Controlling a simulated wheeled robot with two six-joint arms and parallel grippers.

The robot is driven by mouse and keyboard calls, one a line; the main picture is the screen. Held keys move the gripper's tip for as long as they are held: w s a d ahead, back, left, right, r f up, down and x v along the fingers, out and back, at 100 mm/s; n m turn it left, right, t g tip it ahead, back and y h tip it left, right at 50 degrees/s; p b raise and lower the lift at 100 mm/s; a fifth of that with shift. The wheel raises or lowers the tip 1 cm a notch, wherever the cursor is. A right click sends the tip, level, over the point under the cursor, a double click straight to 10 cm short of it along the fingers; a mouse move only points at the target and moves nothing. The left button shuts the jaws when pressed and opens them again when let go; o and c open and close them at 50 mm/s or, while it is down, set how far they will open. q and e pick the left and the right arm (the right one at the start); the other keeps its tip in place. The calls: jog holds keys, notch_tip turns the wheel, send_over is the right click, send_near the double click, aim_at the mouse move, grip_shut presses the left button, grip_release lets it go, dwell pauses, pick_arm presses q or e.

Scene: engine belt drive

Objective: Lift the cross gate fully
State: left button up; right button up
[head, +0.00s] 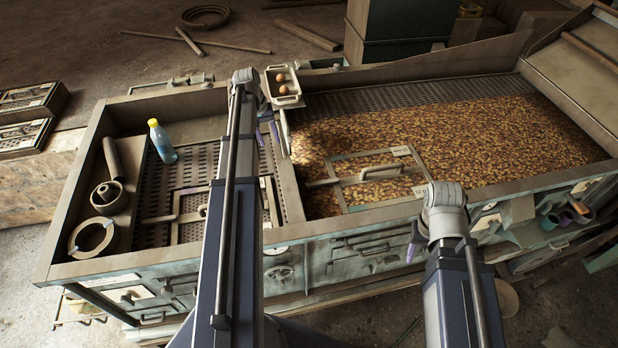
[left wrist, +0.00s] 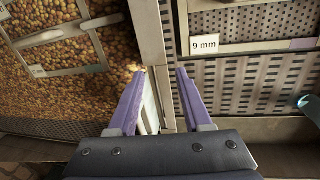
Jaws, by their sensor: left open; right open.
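The cross gate appears to be the narrow pale upright plate (head: 285,132) at the far end of the divider between the grain bed and the left perforated deck. In the left wrist view a pale plate edge (left wrist: 151,104) shows beside the divider, between my fingers. My left gripper (head: 267,135) is open, its purple fingers (left wrist: 160,71) on either side of the divider and plate. Whether they touch it I cannot tell. My right gripper (head: 415,243) is open over the machine's front edge, mostly hidden behind its wrist, away from the gate.
Grain (head: 450,135) fills the right bed, with a handled frame (head: 375,175) in it. A small tray (head: 283,88) with round orange-brown items stands behind the gate. A blue bottle (head: 162,142) stands on the left deck. A "9 mm" label (left wrist: 205,45) marks a screen.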

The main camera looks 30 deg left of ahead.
pick_arm(q)
jog(key=s+d+m, duration=0.2)
jog(key=d, duration=0.7)
jog(key=s+d+m, duration=0.1)
jog(key=s+d, duration=0.1)
jog(key=d, duration=0.8)
jog(key=shift+s+d+f+m+y, duration=0.2)
jog(key=shift+s+d+m+y, duration=0.05)
jog(key=shift+m+y, duration=0.15)
pick_arm(e)
jog(key=shift+s, duration=0.35)
pick_arm(q)
jog(key=s+d+m, duration=0.4)
jog(key=s+d, duration=0.5)
jog(key=d, duration=0.4)
jog(key=s+d+f+m+b, duration=0.1)
jog(key=d+f+b, duration=0.2)
jog(key=f+b, duration=0.5)
jog(key=s+d+f+m+g+y+b, duration=0.1)
jog(key=d+f+b, duration=0.3)
jog(key=f+b, duration=0.4)
jog(key=s+d+f+m+y+b, duration=0.1)
jog(key=s+d+f+b, duration=0.1)
jog(key=f+b, duration=0.6)
jog(key=shift+s+d+f, duration=0.25)
jog(key=shift+s+d, duration=0.1)
jog(key=shift+d, duration=0.3)
pick_arm(e)
notch_tip(320, 180, down, 25)
jog(key=shift+r, duration=0.2)
